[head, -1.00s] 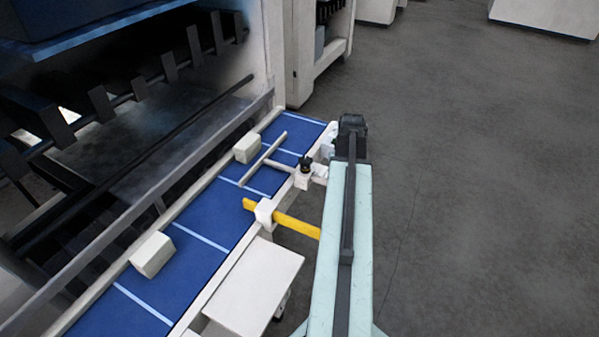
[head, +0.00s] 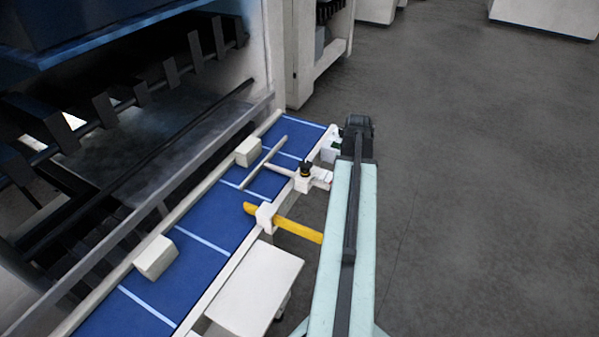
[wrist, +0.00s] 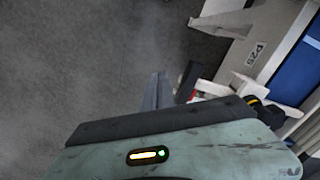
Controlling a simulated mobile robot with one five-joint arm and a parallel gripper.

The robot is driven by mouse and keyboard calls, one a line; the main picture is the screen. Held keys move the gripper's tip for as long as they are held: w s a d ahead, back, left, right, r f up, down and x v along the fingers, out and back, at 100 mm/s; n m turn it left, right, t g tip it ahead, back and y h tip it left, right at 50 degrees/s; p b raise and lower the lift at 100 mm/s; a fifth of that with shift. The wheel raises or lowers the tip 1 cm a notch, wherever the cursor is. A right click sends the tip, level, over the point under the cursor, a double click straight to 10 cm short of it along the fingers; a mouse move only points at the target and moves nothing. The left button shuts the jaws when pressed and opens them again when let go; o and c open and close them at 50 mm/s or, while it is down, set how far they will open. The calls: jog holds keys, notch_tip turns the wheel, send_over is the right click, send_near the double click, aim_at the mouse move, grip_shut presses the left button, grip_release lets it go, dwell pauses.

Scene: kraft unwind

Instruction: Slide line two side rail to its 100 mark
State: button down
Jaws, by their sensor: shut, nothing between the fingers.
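The side rail (head: 264,163) is a pale bar lying lengthwise above a blue conveyor belt (head: 208,208). A cross rod joins it to a pale clamp block (head: 303,182) with a black knob (head: 305,167) at the belt's right edge. No scale or 100 mark is readable. My arm reaches forward along the right side of the conveyor, its dark end beyond the clamp. In the wrist view my gripper (wrist: 171,82) shows dark fingers over the floor, left of the clamp hardware; it is shut, apart from the rail and empty. The fingertips are not clear in the head view.
Two pale blocks (head: 156,257) (head: 248,151) stand along the belt's left side. A yellow bar (head: 298,229) sticks out right from a white bracket (head: 265,216), close to my arm. A white panel (head: 254,287) lies below. Grey floor at right is clear.

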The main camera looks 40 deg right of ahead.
notch_tip(320, 180, up, 7)
jog(key=p, duration=0.5)
jog(key=shift+f+p, duration=0.2)
jog(key=shift+p, duration=0.2)
